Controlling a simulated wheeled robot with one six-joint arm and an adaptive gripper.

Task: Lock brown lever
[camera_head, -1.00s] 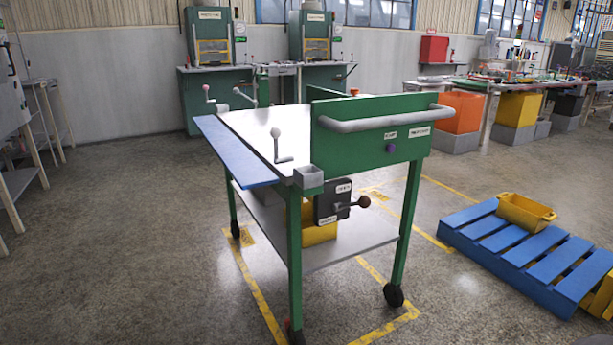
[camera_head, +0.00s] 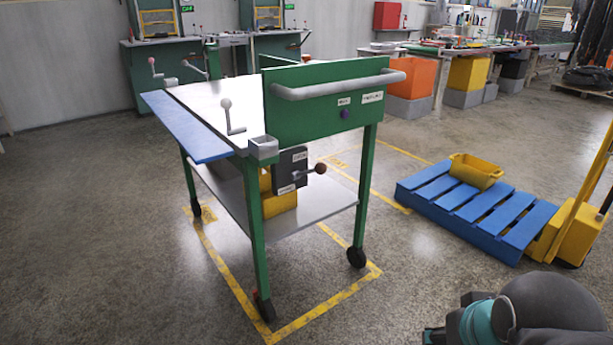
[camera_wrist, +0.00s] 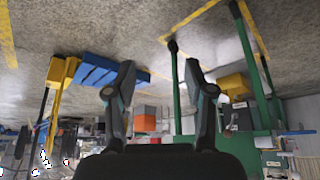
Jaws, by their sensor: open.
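The brown lever (camera_head: 320,168) has a round brown knob on a short stem. It sticks out to the right from a dark box (camera_head: 291,170) with white labels, mounted under the top of the green cart (camera_head: 333,121). My gripper (camera_wrist: 160,78) is open and empty in the wrist view, with its two fingers wide apart. That view is upside down, and the cart's green leg (camera_wrist: 176,95) shows between the fingers, some distance off. In the head view only part of my arm shows at the lower right, well apart from the lever.
A blue pallet (camera_head: 478,207) with a yellow bin (camera_head: 477,171) lies right of the cart. A yellow pallet jack (camera_head: 577,228) stands at the right edge. The cart has a lower shelf (camera_head: 313,198) and wheels. The floor in front of it is clear.

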